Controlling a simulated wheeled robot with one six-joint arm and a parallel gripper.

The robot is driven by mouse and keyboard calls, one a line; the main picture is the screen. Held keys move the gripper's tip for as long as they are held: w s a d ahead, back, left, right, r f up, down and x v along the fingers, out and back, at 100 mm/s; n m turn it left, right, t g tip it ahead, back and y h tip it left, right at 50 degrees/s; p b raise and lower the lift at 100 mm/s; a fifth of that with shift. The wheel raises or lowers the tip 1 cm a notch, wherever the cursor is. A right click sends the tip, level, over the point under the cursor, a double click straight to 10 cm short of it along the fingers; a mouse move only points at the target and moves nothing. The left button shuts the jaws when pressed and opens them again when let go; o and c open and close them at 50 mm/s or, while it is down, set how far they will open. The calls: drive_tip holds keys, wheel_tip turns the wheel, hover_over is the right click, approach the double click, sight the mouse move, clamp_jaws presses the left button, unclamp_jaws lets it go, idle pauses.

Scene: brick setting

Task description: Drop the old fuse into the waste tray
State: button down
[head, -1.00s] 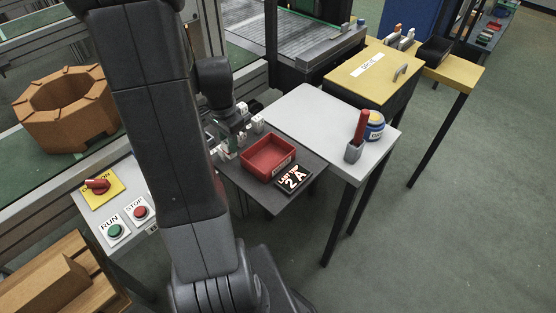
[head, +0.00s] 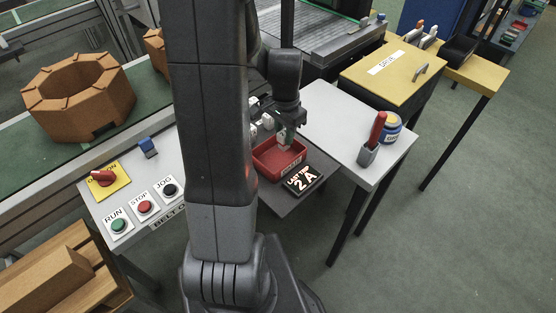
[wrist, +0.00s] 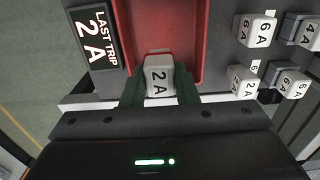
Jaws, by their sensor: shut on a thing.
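My gripper (wrist: 159,94) is shut on a pale fuse (wrist: 158,76) marked "2 A", with a dark finger on each side of it. The red waste tray (wrist: 204,45) lies beneath and beyond the fuse in the wrist view, and the fuse overlaps its near part. In the head view my gripper (head: 286,134) points down over the tray (head: 265,167), with the pale fuse at its tip. I cannot tell the exact height of the fuse above the tray floor. No other thing shows inside the tray.
A display (wrist: 94,38) reading "LAST TRIP 2 A" borders the tray. Several marked fuses (wrist: 256,30) stand on the tray's other side. In the head view, a grey holder with a red-handled tool (head: 376,130) and a blue-and-yellow tin (head: 391,126) stand on the table's right.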

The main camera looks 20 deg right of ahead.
drive_tip(key=shift+f+b, duration=0.75)
drive_tip(key=shift+f, duration=0.7)
drive_tip(key=c, duration=1.1)
unclamp_jaws()
drive_tip(key=shift+o, duration=0.2)
wheel_tip(320, 180, up, 14)
drive_tip(key=shift+f, duration=0.1)
